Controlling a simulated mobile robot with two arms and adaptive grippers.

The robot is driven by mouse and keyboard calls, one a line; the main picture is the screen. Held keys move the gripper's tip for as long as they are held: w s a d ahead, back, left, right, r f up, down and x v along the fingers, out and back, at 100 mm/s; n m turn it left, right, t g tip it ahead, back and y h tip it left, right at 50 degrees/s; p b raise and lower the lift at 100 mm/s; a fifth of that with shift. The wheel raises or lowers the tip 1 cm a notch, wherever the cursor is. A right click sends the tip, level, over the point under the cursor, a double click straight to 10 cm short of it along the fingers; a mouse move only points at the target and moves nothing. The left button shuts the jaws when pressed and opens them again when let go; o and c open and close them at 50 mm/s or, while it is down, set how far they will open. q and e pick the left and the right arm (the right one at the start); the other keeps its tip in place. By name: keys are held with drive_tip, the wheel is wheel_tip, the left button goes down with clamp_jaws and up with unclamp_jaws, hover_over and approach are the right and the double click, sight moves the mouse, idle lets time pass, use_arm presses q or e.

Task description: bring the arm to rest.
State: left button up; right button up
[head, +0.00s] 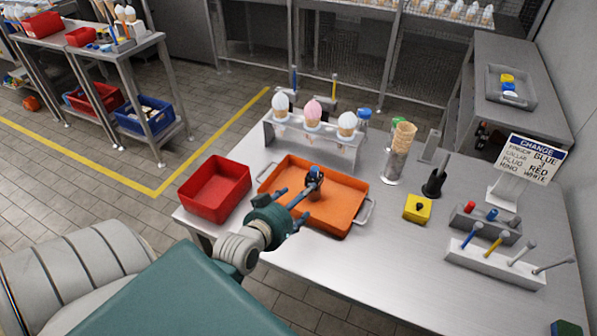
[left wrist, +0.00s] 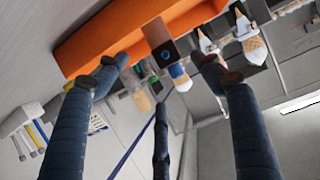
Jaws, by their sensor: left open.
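My left gripper (head: 298,203) reaches in over the near part of the orange tray (head: 347,211). In the left wrist view my left gripper (left wrist: 160,92) has its dark blue fingers spread apart, with nothing held between them. A small dark piece with some blue (head: 315,180) shows at the fingertips over the tray; a brown and black block with a blue spot (left wrist: 160,40) shows against the orange tray (left wrist: 110,40) in the left wrist view. I cannot tell whether a finger touches it. My right gripper is not in view.
A red bin (head: 215,188) stands left of the tray. A rack with ice cream cones (head: 313,140) stands behind it. A cone on a clear holder (head: 397,150), a yellow block (head: 417,208), a tool rack (head: 495,262) and a sign (head: 533,158) stand to the right. The front table surface is clear.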

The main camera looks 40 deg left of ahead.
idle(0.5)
use_arm(q)
drive_tip(key=s+d+f+m+g+h, duration=0.1)
drive_tip(key=s+d, duration=0.1)
drive_tip(key=d, duration=0.1)
drive_tip(key=s+d+f+g, duration=0.1)
drive_tip(key=s+d+f, duration=0.1)
drive_tip(key=d, duration=0.1)
drive_tip(key=s+d+f+m+g+h, duration=0.1)
drive_tip(key=s+d+g, duration=0.1)
drive_tip(key=d, duration=0.1)
drive_tip(key=shift+s+d+f+m+h, duration=0.25)
drive_tip(key=shift+s+d+m+h, duration=0.05)
drive_tip(key=s+d+f+m+g, duration=0.1)
drive_tip(key=s+d+g, duration=0.2)
drive_tip(key=s, duration=0.5)
drive_tip(key=s+d+f+m+g, duration=0.1)
drive_tip(key=s+d+f+g, duration=0.15)
drive_tip(key=s, duration=0.45)
wheel_tip(320, 180, down, 27)
drive_tip(key=s+g+b, duration=0.1)
drive_tip(key=s+g, duration=0.1)
drive_tip(key=s, duration=0.1)
drive_tip(key=s+a+f+b, duration=0.1)
drive_tip(key=s+a+f, duration=0.1)
drive_tip(key=s+f, duration=1.3)
drive_tip(key=shift+s+a+f+g, duration=0.2)
drive_tip(key=shift+s+f+g, duration=0.2)
drive_tip(key=shift+s, duration=0.15)
